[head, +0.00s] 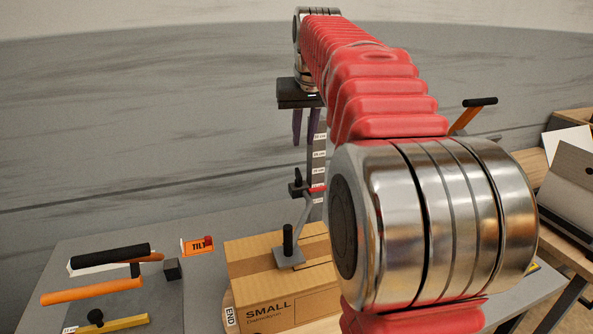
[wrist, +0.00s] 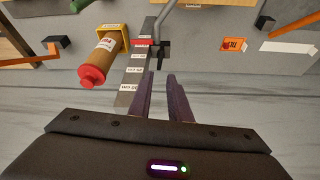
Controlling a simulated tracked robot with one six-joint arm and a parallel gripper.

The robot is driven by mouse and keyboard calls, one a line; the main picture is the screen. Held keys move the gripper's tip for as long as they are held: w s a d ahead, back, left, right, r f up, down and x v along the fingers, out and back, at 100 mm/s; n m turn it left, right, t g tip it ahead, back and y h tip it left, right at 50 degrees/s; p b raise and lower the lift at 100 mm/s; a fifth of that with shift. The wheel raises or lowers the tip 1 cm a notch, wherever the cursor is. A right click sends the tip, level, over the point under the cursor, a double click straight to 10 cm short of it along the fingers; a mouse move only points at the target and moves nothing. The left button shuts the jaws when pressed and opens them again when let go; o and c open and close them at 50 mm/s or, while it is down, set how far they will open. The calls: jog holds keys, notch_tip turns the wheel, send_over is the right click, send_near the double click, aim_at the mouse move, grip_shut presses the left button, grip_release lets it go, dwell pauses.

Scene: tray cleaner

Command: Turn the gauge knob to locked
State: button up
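The gauge is an upright grey scale post (head: 319,160) with white labels and a red marker (head: 318,189). A small black knob (head: 297,187) sits at the left of the marker. In the wrist view the scale (wrist: 130,85), the red marker (wrist: 143,42) and the black knob (wrist: 163,51) show beyond my fingertips. My gripper (head: 304,143) has two purple fingers pointing down, above the knob in the head view. In the wrist view my gripper (wrist: 161,76) is open, with nothing between its fingers and a gap to the knob. I cannot read the knob's locked setting.
A cardboard box (head: 300,302) stands in front of the gauge, with a black-handled bent rod (head: 288,242) over it. An orange TILT sign (head: 196,247) and an orange-handled tool (head: 92,291) lie left. A brown red-ended cylinder (wrist: 103,58) stands beside the scale.

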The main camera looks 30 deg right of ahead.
aim_at(300, 173)
jog(key=x, duration=1.3)
jog(key=shift+w+f, duration=0.25)
jog(key=shift+f, duration=0.1)
jog(key=shift+c, duration=0.4)
grip_shut()
jog(key=shift+d, duration=0.15)
